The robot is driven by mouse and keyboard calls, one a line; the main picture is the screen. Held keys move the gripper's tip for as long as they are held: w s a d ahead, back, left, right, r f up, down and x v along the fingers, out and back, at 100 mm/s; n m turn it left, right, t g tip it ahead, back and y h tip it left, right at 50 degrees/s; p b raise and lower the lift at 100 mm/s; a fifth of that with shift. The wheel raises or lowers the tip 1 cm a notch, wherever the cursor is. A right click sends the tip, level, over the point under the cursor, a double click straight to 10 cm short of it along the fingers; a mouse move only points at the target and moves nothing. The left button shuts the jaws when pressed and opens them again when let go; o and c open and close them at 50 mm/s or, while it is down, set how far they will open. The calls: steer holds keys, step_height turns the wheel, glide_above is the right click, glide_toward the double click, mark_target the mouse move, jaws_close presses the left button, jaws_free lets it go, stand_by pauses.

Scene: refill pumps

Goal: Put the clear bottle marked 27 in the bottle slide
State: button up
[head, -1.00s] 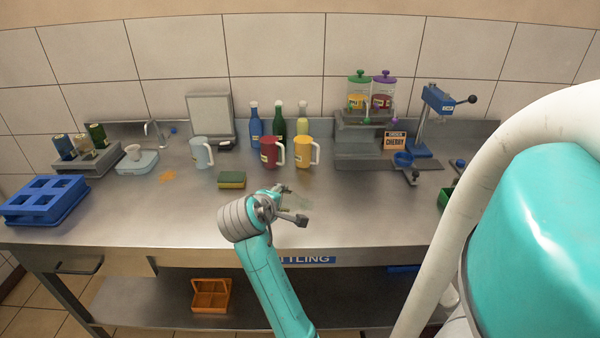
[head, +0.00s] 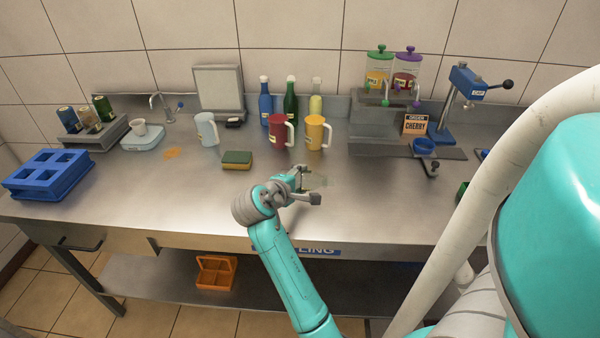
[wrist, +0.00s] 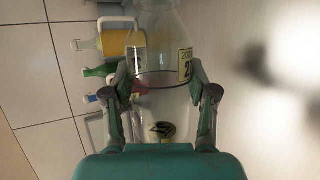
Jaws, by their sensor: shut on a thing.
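My gripper (head: 310,185) is shut on a clear bottle (head: 319,182) above the front middle of the bench. In the wrist view the bottle (wrist: 160,62) lies between the two fingers of my gripper (wrist: 160,88). It is see-through, with a yellow label whose number is partly cut off; a 2 shows. In the head view the bottle is faint. The bottle slide appears to be the grey plate with a blue round holder (head: 425,147) and a knob, below the blue lever press (head: 465,95) at the right. The holder looks empty, to the right of my gripper and farther back.
A yellow mug (head: 315,133), a red mug (head: 278,132) and a sponge (head: 237,160) stand behind my gripper. Two dispensers (head: 392,75) stand on a grey stand, with a CHERRY sign (head: 414,124) beside it. The bench between my gripper and the slide is largely clear.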

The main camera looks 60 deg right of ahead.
mark_target(300, 201)
steer(key=shift+a+f, duration=0.1)
steer(key=shift+f, duration=2.05)
steer(key=shift+s+f, duration=0.1)
steer(key=shift+f, duration=0.3)
jaws_close()
steer(key=o, duration=1.5)
jaws_free()
steer(key=v, duration=1.2)
steer(key=shift+r, duration=0.45)
